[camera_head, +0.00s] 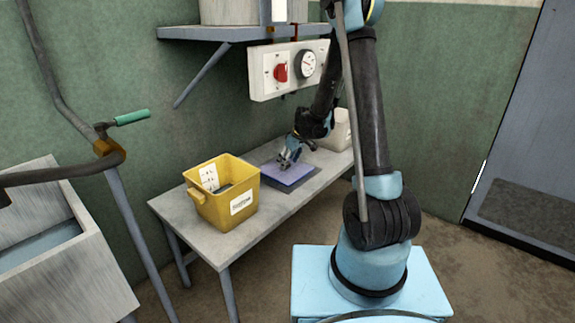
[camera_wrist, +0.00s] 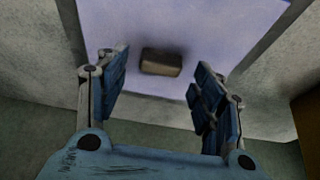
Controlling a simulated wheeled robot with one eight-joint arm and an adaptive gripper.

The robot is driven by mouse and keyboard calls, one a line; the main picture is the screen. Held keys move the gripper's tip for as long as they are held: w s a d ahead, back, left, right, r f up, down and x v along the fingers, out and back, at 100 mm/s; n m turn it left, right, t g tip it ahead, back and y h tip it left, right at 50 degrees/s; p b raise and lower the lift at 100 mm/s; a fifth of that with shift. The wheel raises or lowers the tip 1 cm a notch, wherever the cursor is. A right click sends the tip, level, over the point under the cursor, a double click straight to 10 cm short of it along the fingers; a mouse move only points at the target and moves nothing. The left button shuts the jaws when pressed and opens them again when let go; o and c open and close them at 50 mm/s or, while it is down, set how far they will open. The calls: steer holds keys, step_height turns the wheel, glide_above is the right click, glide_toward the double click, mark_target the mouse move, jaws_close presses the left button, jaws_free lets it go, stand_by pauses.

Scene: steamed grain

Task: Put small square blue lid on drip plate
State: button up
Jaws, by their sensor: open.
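The square blue lid (camera_head: 288,174) lies flat on the dark drip plate (camera_head: 305,187) on the grey table. In the wrist view the lid (camera_wrist: 220,30) looks pale violet, with a small dark brown knob (camera_wrist: 162,62) on it. A dark strip of the drip plate (camera_wrist: 262,52) shows along the lid's right side. My gripper (camera_head: 287,161) is over the lid. In the wrist view my gripper (camera_wrist: 155,88) is open, its two blue-padded fingers on either side of the knob and apart from it. Nothing is held.
A yellow bin (camera_head: 222,205) with labels stands on the table (camera_head: 182,217) left of the lid. A pale container (camera_head: 338,132) stands behind at the right. A control box (camera_head: 288,69) and shelf (camera_head: 235,33) are on the wall above. The table's front left is clear.

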steer(key=s+d+r+m, duration=0.1)
steer(key=s+d+r, duration=0.4)
steer(key=r, duration=0.2)
steer(key=s+d+r+m, duration=0.1)
steer(key=s+d+r, duration=0.35)
steer(key=r, duration=0.35)
steer(key=s+d+m+h, duration=0.1)
steer(key=s+d, duration=0.3)
steer(key=s, duration=0.6)
steer(key=s+d+f+m+h, duration=0.1)
steer(key=s+d+m, duration=0.3)
steer(key=s, duration=0.6)
steer(key=s+d+f+m+h, duration=0.1)
steer(key=s+d+m, duration=0.2)
steer(key=s, duration=0.7)
steer(key=d, duration=0.2)
steer(key=shift+s+d+h, duration=0.3)
steer(key=shift+s+d, duration=0.05)
